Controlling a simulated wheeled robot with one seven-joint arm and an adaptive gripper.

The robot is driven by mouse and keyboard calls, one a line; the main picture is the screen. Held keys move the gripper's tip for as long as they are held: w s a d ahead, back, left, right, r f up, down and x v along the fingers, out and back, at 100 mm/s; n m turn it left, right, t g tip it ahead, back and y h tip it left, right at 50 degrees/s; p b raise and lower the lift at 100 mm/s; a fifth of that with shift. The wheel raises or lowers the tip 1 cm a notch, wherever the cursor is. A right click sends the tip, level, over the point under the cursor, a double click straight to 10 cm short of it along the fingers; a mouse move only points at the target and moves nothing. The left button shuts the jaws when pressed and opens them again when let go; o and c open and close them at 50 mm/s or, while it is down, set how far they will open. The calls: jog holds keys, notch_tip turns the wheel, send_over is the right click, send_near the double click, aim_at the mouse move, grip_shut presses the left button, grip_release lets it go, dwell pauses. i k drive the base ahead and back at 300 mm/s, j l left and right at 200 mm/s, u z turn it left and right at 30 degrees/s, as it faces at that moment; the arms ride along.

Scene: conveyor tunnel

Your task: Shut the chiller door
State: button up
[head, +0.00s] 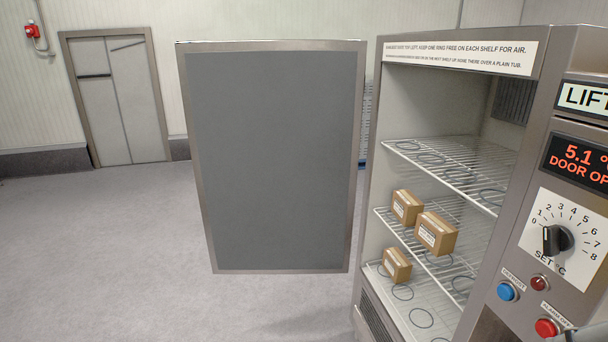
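The chiller door (275,160) stands wide open, a grey panel in a metal frame. It is swung out to the left of the chiller (368,210), its right edge near the cabinet's left front edge. No handle shows on the face turned to me. The cabinet's front is open, and its wire shelves (450,170) are exposed. The red display (578,162) reads 5.1 and "DOOR OP", cut off by the picture edge. My gripper is not clearly in view; only a dark grey part shows at the bottom right corner.
Three cardboard boxes sit inside on the shelves, the upper ones (407,206) and (437,233) and a lower box (397,265). A dial (558,240), a blue button (507,291) and a red button (546,327) are on the right panel. The floor (110,250) left of the door is clear.

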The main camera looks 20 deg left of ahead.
aim_at(275, 127)
jog(key=j+u, duration=0.1)
jog(key=u, duration=0.35)
jog(key=i+u, duration=0.1)
jog(key=u, duration=0.35)
jog(key=i+j+u, duration=0.1)
jog(key=u, duration=0.8)
jog(key=i+u, duration=0.1)
jog(key=i, duration=4.05)
jog(key=i+z, duration=0.2)
jog(key=i, duration=0.25)
jog(key=i+j+z, duration=0.25)
jog(key=i, duration=0.2)
jog(key=i+j+z, duration=0.2)
jog(key=i, duration=0.25)
jog(key=z, duration=3.7)
